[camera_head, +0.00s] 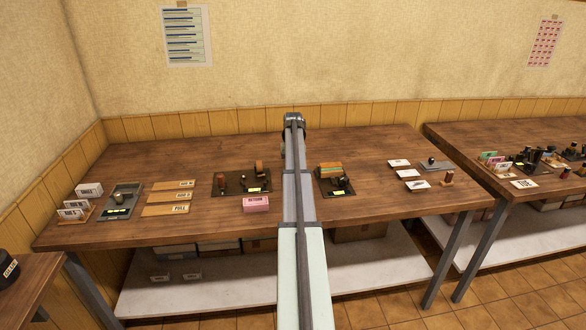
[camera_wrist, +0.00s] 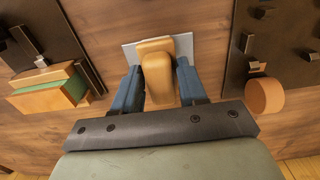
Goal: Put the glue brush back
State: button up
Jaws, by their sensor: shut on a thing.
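In the wrist view, my gripper (camera_wrist: 159,78) is shut on a tan, wooden-looking handle, which I take to be the glue brush (camera_wrist: 158,66). Its two blue-grey fingers press on the handle's left and right sides. A pale grey flat piece (camera_wrist: 187,43) shows under and beside the handle. I cannot tell whether it is part of the brush or lies on the table, nor whether the brush is clear of the table. In the head view my arm hides the gripper and the brush. No resting place for the brush can be made out for sure.
Two dark fixtures flank the gripper: one beside an orange and green block (camera_wrist: 48,88), one with a round wooden knob (camera_wrist: 265,96).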

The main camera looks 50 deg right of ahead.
jog(key=shift+f, duration=0.1)
jog(key=o, duration=1)
notch_tip(320, 180, up, 12)
jog(key=shift+r, duration=0.15)
